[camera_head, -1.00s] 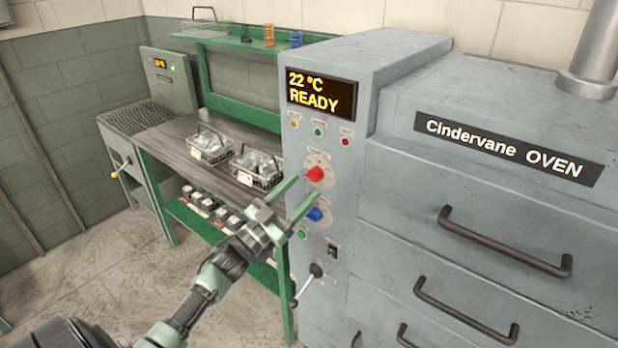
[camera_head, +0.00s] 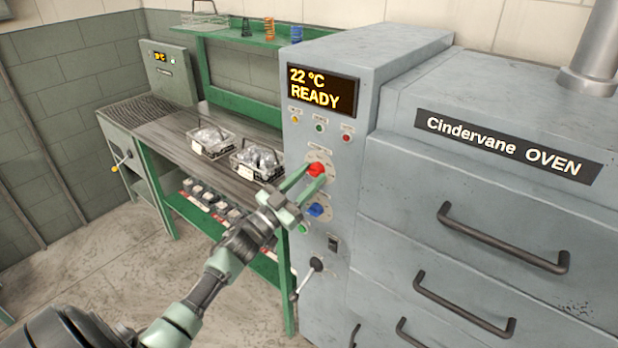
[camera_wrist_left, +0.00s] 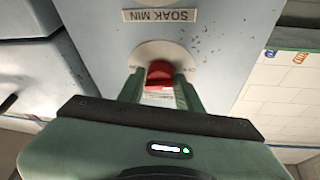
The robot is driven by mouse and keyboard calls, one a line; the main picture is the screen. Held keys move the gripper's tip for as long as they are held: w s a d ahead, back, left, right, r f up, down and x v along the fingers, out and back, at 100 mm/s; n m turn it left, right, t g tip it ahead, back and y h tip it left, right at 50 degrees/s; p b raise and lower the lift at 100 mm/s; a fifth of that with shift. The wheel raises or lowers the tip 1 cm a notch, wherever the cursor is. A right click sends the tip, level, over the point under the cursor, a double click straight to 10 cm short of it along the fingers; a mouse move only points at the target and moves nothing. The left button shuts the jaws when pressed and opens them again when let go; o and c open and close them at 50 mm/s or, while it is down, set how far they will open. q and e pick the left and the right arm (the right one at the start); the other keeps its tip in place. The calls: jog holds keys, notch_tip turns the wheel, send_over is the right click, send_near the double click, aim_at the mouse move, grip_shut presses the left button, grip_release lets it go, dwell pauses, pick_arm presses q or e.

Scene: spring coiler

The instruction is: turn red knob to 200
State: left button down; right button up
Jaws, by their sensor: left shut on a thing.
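The red knob (camera_head: 315,169) sits on a pale round dial on the oven's front panel, below the indicator lights. My left gripper (camera_head: 311,177) has its two green fingers around the knob and is shut on it. In the left wrist view the red knob (camera_wrist_left: 160,74) shows between the fingertips, and the dial's scale is partly hidden. I cannot read the knob's setting. The oven's display (camera_head: 321,90) reads 22 °C READY. My right gripper is not in view.
A blue knob (camera_head: 318,210) is just below the red one, close to my left fingers. Wire baskets (camera_head: 257,160) of metal parts stand on the bench at left. Oven handles (camera_head: 500,238) stick out at right.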

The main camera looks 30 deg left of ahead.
pick_arm(q)
jog(key=shift+m+h, duration=0.4)
jog(key=shift+m, duration=0.1)
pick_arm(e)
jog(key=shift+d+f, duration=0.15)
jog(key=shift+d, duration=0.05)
pick_arm(q)
jog(key=shift+a+m+g+h, duration=0.1)
jog(key=shift+m+g+h, duration=0.25)
jog(key=shift+m, duration=0.55)
jog(key=m+g+h, duration=0.1)
jog(key=m, duration=0.2)
jog(key=shift+a+r+m+b, duration=0.1)
jog(key=shift+r+m+b, duration=0.05)
jog(key=shift+m+b, duration=0.2)
jog(key=m+g, duration=0.1)
jog(key=m, duration=0.1)
jog(key=m+g+h, duration=0.1)
jog(key=m, duration=0.2)
jog(key=shift+a+r, duration=0.1)
jog(key=shift+r, duration=0.1)
jog(key=shift+m, duration=0.35)
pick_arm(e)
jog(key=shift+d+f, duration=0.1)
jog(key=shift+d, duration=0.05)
pick_arm(q)
jog(key=shift+g, duration=0.35)
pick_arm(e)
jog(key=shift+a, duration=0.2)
